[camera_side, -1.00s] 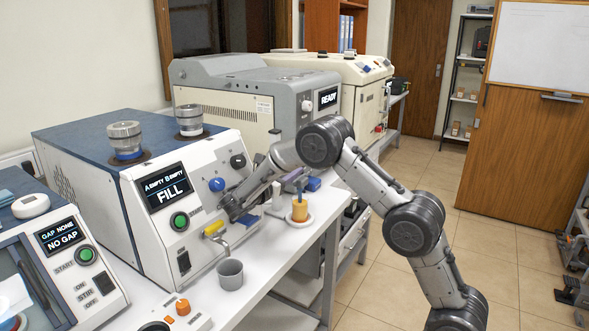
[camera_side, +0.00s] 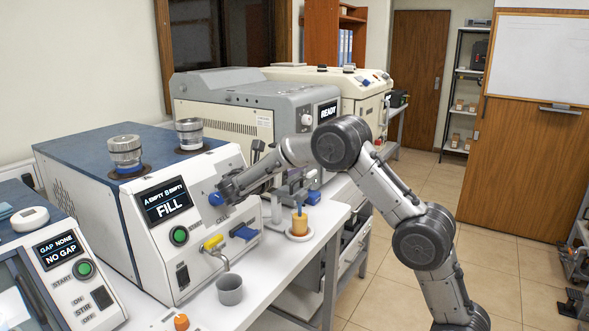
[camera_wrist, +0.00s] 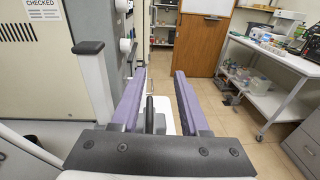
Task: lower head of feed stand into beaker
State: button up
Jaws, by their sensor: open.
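In the side view a beaker (camera_side: 299,226) of amber liquid stands on a pale round base near the bench's right edge. A slim pale upright (camera_side: 277,208) stands just left of it, with a grey-purple block (camera_side: 291,181) behind; I cannot tell surely which part is the feed stand's head. My gripper (camera_side: 224,190) is at the front of the FILL machine, close to its blue knob (camera_side: 216,198) and apart from the beaker. In the wrist view my gripper (camera_wrist: 160,76) has its purple fingers spread, with a dark upright piece (camera_wrist: 150,114) between them.
The FILL machine (camera_side: 120,240) has a yellow-handled tap (camera_side: 214,243) over a grey metal cup (camera_side: 230,290). A grey READY machine (camera_side: 232,93) stands behind. The floor right of the bench is open.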

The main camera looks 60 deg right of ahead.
jog(key=s+a+g+y, duration=0.2)
jog(key=s+g+y, duration=0.15)
jog(key=y, duration=0.75)
notch_tip(320, 180, up, 9)
jog(key=w+d+n+t+y, duration=0.2)
jog(key=w+t+y, duration=0.1)
jog(key=t+y, duration=0.4)
jog(key=m, duration=0.1)
send_over(298, 191)
jog(key=s+x, duration=0.1)
jog(key=x, duration=0.7)
jog(key=s+x, duration=0.1)
jog(key=x, duration=0.3)
jog(key=shift+s+d+f, duration=0.1)
jog(key=shift+s+f, duration=0.2)
jog(key=shift+f, duration=0.2)
jog(key=shift+c, duration=0.3)
grip_shut()
